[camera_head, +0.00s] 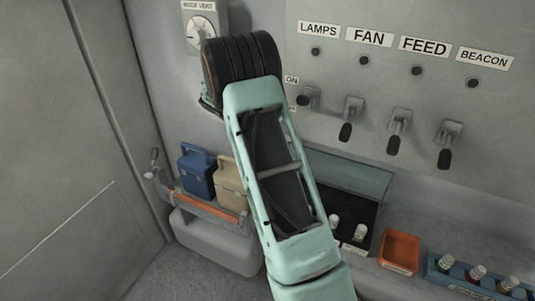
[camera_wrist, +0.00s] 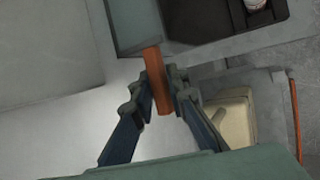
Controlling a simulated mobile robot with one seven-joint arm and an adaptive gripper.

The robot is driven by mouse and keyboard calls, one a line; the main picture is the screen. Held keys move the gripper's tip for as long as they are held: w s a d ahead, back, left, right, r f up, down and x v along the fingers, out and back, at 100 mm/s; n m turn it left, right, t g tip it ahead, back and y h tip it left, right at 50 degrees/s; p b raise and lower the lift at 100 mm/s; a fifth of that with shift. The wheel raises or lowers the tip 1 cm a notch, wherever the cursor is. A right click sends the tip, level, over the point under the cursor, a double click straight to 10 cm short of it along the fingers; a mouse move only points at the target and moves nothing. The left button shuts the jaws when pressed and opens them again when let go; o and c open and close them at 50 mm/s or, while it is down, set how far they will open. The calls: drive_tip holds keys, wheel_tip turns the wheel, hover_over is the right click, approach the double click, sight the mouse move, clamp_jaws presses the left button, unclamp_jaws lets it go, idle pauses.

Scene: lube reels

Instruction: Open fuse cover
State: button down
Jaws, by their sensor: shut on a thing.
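The fuse cover (camera_head: 355,177) is a grey-green panel behind the black fuse box (camera_head: 366,211) in the head view. It looks raised, with the box's inside and two pale-capped fuses (camera_head: 360,233) showing. In the wrist view the cover (camera_wrist: 137,22) is beside the dark box (camera_wrist: 196,20), and an orange handle (camera_wrist: 157,84) sticks out from its edge. My gripper (camera_wrist: 155,92) is shut on this handle, one finger on each side. In the head view my arm hides the gripper, the handle and part of the cover.
An orange tray (camera_head: 400,250) and a blue rack (camera_head: 440,279) of several capped fuses stand right of the box. Lever switches (camera_head: 398,130) line the wall above. Blue (camera_head: 197,172) and beige (camera_head: 229,186) containers sit on a shelf at left.

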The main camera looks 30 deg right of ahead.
drive_tip(key=shift+w+d, duration=0.5)
drive_tip(key=shift+d, duration=0.15)
drive_tip(key=c, duration=2)
unclamp_jaws()
drive_tip(key=shift+o, duration=0.2)
drive_tip(key=v, duration=1.2)
